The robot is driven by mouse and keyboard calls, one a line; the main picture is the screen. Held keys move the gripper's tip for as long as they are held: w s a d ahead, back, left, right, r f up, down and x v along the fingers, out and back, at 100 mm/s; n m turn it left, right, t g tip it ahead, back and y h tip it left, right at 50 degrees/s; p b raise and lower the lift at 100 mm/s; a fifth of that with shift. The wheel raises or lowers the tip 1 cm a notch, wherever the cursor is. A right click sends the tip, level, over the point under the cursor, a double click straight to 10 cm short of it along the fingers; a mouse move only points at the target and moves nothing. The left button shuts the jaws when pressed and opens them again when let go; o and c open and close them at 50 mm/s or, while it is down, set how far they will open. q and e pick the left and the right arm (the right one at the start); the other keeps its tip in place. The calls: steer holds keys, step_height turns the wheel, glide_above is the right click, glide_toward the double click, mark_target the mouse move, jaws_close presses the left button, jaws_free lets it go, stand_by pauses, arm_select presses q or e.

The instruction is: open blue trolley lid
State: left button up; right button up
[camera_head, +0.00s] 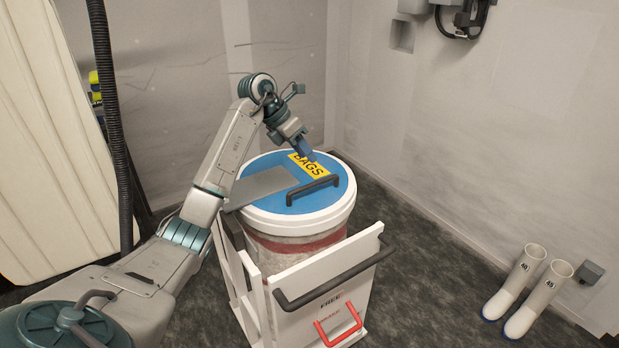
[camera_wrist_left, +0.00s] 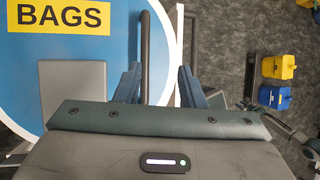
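The blue trolley lid (camera_head: 272,165) is round with a white rim and lies flat and closed on the trolley's drum (camera_head: 295,252). It has a yellow BAGS label (camera_head: 307,166) and a dark bar handle (camera_head: 313,189). My left gripper (camera_head: 308,154) points down above the lid, by the label and behind the handle. In the left wrist view its two blue fingers (camera_wrist_left: 160,86) are apart with nothing held. The handle (camera_wrist_left: 145,45) lies in line with the gap, nearer the left finger; I cannot tell the height between them. My right gripper is not in view.
The white trolley frame (camera_head: 335,285) has a dark push handle (camera_head: 335,277) and a red handle (camera_head: 338,328) at its front. White boots (camera_head: 527,290) stand at the right. Yellow and blue containers (camera_wrist_left: 277,80) show in the left wrist view. Floor between trolley and boots is clear.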

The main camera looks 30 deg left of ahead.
arm_select(q)
steer(key=shift+g+y, duration=0.4)
steer(key=shift+g, duration=0.1)
steer(key=f, duration=0.3)
steer(key=w+f+p, duration=0.1)
steer(key=f, duration=0.2)
steer(key=f+p, duration=0.1)
steer(key=f, duration=0.2)
steer(key=shift+w+d, duration=0.35)
steer(key=shift+w, duration=0.05)
steer(key=shift+c, duration=0.3)
jaws_close()
